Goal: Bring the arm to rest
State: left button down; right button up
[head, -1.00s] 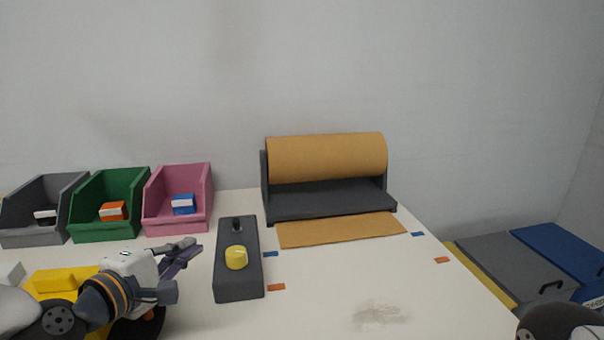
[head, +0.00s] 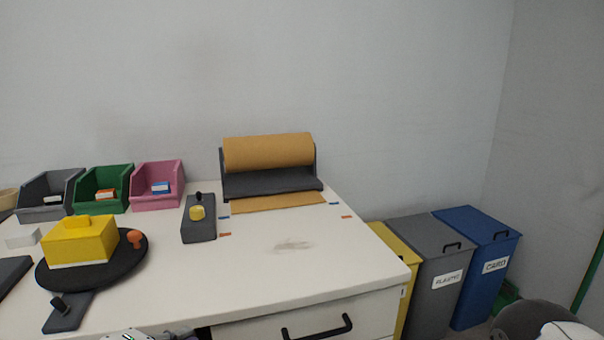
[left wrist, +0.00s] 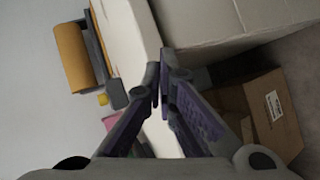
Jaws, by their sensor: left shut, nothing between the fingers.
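My left gripper (left wrist: 160,75) is shut and empty, its two purple-lined fingers meeting at the tips in the left wrist view. In the head view only a small part of my left arm shows at the bottom edge, in front of the white table (head: 300,265); the fingers cannot be made out there. The gripper is apart from the things on the table. A dark and white part of my other arm shows at the bottom right corner of the head view, but its gripper does not.
A yellow block (head: 80,243) sits on a black round plate (head: 125,272). Grey, green and pink bins (head: 157,200), a dark box with a yellow knob (head: 197,212) and a brown paper roll (head: 268,152) stand behind. Lidded bins (head: 450,270) stand right; an open carton (left wrist: 270,110) lies below.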

pick_arm(q)
jog(key=s+d+f+m+g+y+p, duration=0.15)
jog(key=s+f+m+g, duration=0.55)
jog(key=s+f, duration=0.9)
jog(key=s+a+f+m+g+y, duration=0.1)
jog(key=s+a+m+g, duration=0.1)
jog(key=s, duration=0.9)
jog(key=s+a+f+m+g+y, duration=0.1)
jog(key=s+m+g, duration=0.3)
jog(key=s, duration=0.8)
jog(key=shift+a+g+y+p, duration=0.35)
jog(key=shift+a+g+p, duration=0.15)
jog(key=shift+a, duration=0.1)
pick_arm(e)
jog(key=shift+t, duration=0.6)
jog(key=w+r, duration=0.2)
jog(key=w, duration=0.1)
jog(key=w+r, duration=0.1)
jog(key=shift+w+a+r, duration=0.15)
jog(key=shift+w+a, duration=0.1)
pick_arm(q)
jog(key=c, duration=2.4)
grip_release()
